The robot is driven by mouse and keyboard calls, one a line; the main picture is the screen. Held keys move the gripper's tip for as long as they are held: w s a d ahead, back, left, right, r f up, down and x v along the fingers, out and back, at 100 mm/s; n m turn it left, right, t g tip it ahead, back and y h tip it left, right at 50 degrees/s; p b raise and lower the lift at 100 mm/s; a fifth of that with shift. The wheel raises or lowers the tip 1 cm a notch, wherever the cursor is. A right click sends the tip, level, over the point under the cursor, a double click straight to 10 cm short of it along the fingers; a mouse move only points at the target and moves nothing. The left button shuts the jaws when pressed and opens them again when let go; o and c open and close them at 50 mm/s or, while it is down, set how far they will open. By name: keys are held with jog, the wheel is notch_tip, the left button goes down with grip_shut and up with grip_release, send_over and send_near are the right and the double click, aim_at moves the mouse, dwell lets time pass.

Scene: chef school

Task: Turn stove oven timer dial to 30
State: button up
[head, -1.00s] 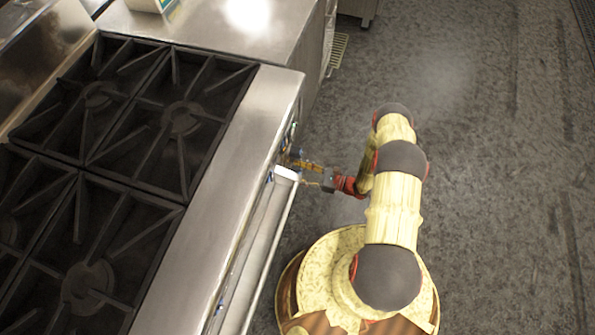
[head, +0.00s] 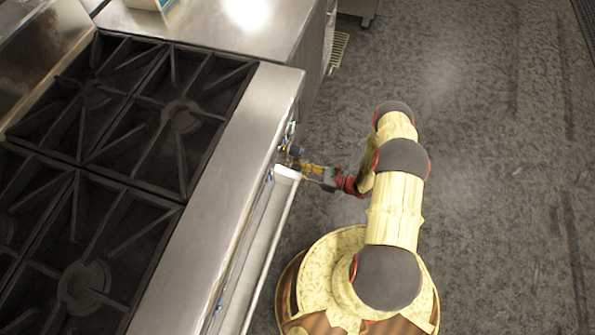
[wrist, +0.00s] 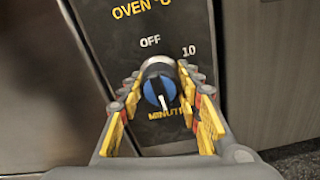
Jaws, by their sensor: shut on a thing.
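The timer dial (wrist: 158,92) shows in the wrist view as a round knob with a blue face and a silver rim. Its white pointer points down and slightly right, toward the "MINUTE" lettering. "OFF" is printed above the dial and "10" to its upper right; other numbers are hidden. My gripper (wrist: 161,80) has its yellow-padded fingers on the left and right sides of the dial, shut on it. In the head view my gripper (head: 303,165) reaches left to the stove's front panel, where the dial cannot be made out.
The stove top (head: 125,130) with black grates fills the left. A rail-like handle (head: 262,245) runs along its front, just below my gripper in the picture. A steel counter (head: 215,25) stands beyond. The floor (head: 500,180) to the right is clear.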

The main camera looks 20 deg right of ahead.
jog(key=shift+m, duration=0.3)
jog(key=o, duration=1.1)
jog(key=shift+c, duration=0.2)
jog(key=shift+o, duration=0.5)
jog(key=shift+d, duration=0.1)
jog(key=v, duration=1.1)
jog(key=shift+s+d, duration=0.25)
jog(key=shift+d, duration=0.05)
